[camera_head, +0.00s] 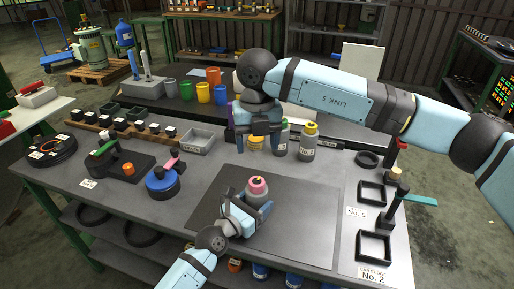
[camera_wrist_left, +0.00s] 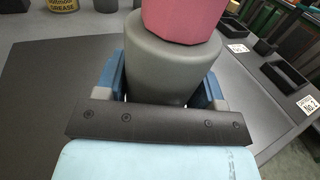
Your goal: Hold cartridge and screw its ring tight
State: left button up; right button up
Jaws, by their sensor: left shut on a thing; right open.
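The cartridge (camera_head: 254,200) stands upright on the dark mat in the head view, a grey body with a pink ring (camera_head: 258,185) on its top. It also shows in the left wrist view as a grey cylinder (camera_wrist_left: 172,72) with the pink ring (camera_wrist_left: 184,18) above it, cut off by the top edge. My left gripper (camera_head: 254,210) is shut around the grey body, with blue fingers on both sides. My right gripper (camera_head: 258,138) is open and empty, pointing down behind and above the cartridge, near the bottles. Whether the ring is tight cannot be told.
Square black frames (camera_head: 374,246) and a stand (camera_head: 392,205) are at the right. A blue round fixture (camera_head: 162,184) and a grey tray (camera_head: 197,142) are at the left. The mat (camera_head: 315,225) is clear around the cartridge.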

pick_arm(q)
jog(key=o, duration=1.3)
